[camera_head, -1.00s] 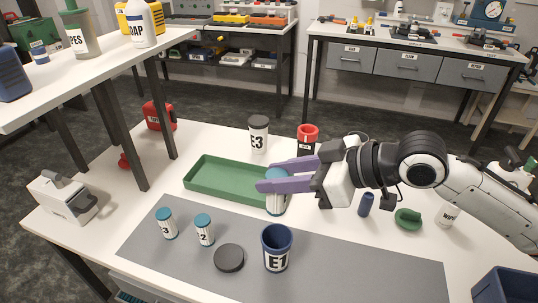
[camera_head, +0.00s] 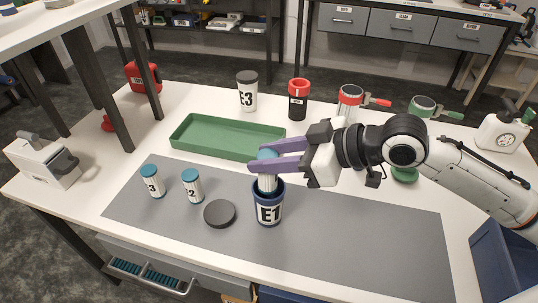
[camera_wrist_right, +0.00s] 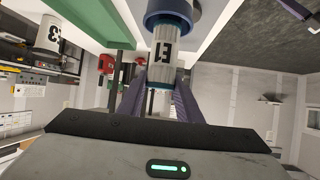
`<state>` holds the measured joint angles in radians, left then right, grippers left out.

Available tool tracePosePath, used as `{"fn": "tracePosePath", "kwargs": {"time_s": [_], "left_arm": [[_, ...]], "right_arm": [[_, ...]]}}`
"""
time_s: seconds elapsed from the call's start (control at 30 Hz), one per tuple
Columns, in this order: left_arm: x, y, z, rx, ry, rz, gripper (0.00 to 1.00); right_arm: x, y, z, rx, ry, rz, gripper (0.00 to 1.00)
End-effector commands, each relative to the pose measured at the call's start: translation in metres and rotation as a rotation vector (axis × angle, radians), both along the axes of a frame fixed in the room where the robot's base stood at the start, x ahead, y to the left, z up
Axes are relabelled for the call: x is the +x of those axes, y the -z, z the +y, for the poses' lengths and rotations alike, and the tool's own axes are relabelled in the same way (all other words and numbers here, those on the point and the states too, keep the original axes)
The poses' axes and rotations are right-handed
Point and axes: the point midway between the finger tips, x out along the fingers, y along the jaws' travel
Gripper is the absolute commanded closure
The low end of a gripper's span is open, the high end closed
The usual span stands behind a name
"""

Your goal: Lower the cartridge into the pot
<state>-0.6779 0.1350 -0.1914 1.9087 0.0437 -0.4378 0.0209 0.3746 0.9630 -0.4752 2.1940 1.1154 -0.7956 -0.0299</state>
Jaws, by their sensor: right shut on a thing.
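The white ribbed cartridge with a blue-teal top (camera_head: 267,182) stands about upright over the dark blue pot E1 (camera_head: 268,212). Its lower end is at the pot's mouth and appears to be inside the rim; the rim hides how deep. My right gripper (camera_head: 262,162) is shut on the cartridge's upper part with its purple fingers. In the right wrist view the cartridge (camera_wrist_right: 163,62) is between the fingers, with a blue rim around its far end. The pot stands on the grey mat (camera_head: 350,235). My left gripper is not in view.
Cartridges 3 (camera_head: 152,181) and 2 (camera_head: 192,186) and a black lid (camera_head: 219,214) are left of the pot. A green tray (camera_head: 222,153) lies behind. Pot E3 (camera_head: 247,93) and a red-topped container (camera_head: 298,100) stand farther back. The mat's right side is clear.

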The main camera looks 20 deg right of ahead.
Motion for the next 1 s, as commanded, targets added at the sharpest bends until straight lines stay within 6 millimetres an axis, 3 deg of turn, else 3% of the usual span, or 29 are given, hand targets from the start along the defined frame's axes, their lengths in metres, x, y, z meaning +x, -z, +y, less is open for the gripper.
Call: {"fn": "tracePosePath", "kwargs": {"time_s": [0.03,0.1,0.5,0.53,0.63,1.0], "left_arm": [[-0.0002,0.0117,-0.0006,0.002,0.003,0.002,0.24],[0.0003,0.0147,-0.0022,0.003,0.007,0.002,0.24],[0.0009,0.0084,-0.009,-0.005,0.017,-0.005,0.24],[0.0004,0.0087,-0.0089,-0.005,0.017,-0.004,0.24],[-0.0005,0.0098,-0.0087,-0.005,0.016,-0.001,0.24],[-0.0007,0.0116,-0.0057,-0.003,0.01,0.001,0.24]], "right_arm": [[0.0001,0.0111,0.0002,0.001,0.0,-0.001,0.9],[0.0001,0.0155,0.0003,0.001,0.0,-0.001,0.9],[0.0,0.0178,0.0002,0.001,0.0,-0.001,0.9],[-0.0001,0.018,0.0001,0.001,0.0,-0.001,0.63],[-0.0001,0.0181,0.0001,0.0,0.0,0.0,0.46],[-0.0001,0.0183,0.0001,0.0,0.0,0.0,0.46]]}}
